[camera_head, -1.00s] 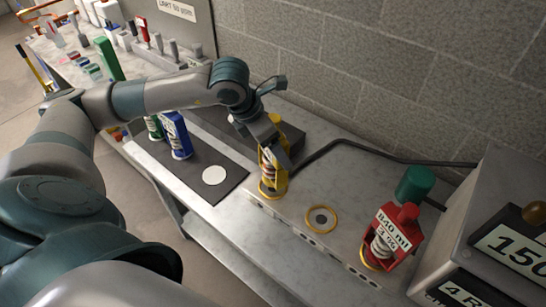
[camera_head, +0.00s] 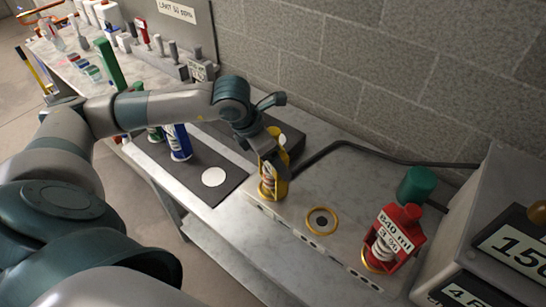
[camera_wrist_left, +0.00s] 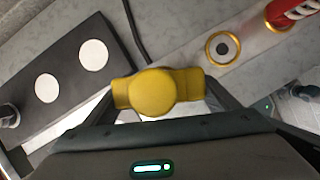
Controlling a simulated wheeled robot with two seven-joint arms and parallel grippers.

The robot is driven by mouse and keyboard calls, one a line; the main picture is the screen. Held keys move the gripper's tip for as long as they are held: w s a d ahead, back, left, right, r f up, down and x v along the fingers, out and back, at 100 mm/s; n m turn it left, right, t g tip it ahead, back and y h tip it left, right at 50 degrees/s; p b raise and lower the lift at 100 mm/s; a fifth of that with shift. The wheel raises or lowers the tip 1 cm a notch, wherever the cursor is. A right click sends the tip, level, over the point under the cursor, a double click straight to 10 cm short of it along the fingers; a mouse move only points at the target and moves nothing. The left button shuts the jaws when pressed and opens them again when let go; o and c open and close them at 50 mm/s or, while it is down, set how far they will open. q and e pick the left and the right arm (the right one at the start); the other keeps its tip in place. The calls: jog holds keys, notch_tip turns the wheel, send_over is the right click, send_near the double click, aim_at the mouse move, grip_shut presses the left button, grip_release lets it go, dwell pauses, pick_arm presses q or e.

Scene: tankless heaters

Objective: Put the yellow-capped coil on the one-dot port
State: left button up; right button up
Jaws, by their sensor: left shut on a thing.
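The yellow-capped coil (camera_head: 271,185) stands upright at the left end of the pale port block (camera_head: 297,210), over or on the leftmost port; its base hides that port. My left gripper (camera_head: 270,158) is shut on the coil from above. In the left wrist view its yellow cap (camera_wrist_left: 155,92) sits between the fingers. The middle port (camera_head: 322,220) is an empty yellow ring with a dark centre, also in the left wrist view (camera_wrist_left: 222,48). A red-capped coil (camera_head: 392,240) stands on the right port. My right gripper is out of view.
A dark mat (camera_head: 227,182) with white discs lies left of the block, with blue (camera_head: 178,142) and green containers on it. A black hose (camera_head: 370,147) runs behind. A grey box (camera_head: 490,230) with number labels and a green cylinder (camera_head: 416,186) are at right.

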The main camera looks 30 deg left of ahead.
pick_arm(q)
jog(key=o, duration=2.1)
jog(key=shift+s+a+r, duration=0.15)
jog(key=shift+r, duration=0.4)
jog(key=b+v, duration=0.3)
jog(key=v, duration=0.8)
